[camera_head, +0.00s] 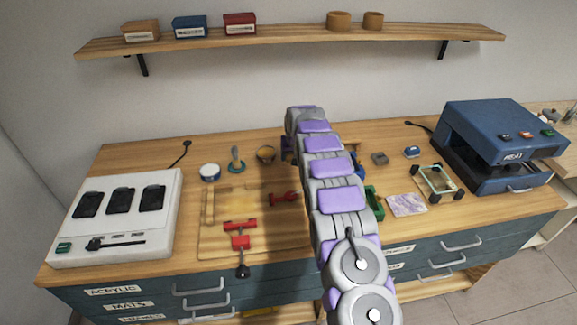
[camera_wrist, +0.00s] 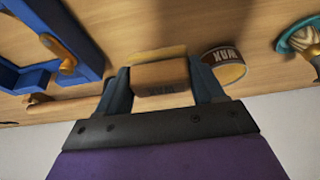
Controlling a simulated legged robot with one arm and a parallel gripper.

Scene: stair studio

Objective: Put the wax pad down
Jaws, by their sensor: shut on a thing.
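My gripper (camera_wrist: 162,82) is shut on the wax pad (camera_wrist: 160,77), a small tan block with upside-down dark lettering, in the wrist view. One finger is on each side of it. The wooden bench top is behind the pad; I cannot tell whether the pad touches it. A round tin (camera_wrist: 226,68) with similar lettering stands just right of the right finger. In the head view my arm reaches over the bench, and the pad is hidden. A small round tin (camera_head: 265,154) shows left of the arm's far end.
A blue frame (camera_wrist: 50,40) is at left in the wrist view, and a teal item (camera_wrist: 300,40) at right. In the head view, a board with red clamps (camera_head: 237,230) lies left of my arm. A white station (camera_head: 120,215) and a blue heat press (camera_head: 500,140) stand at the ends.

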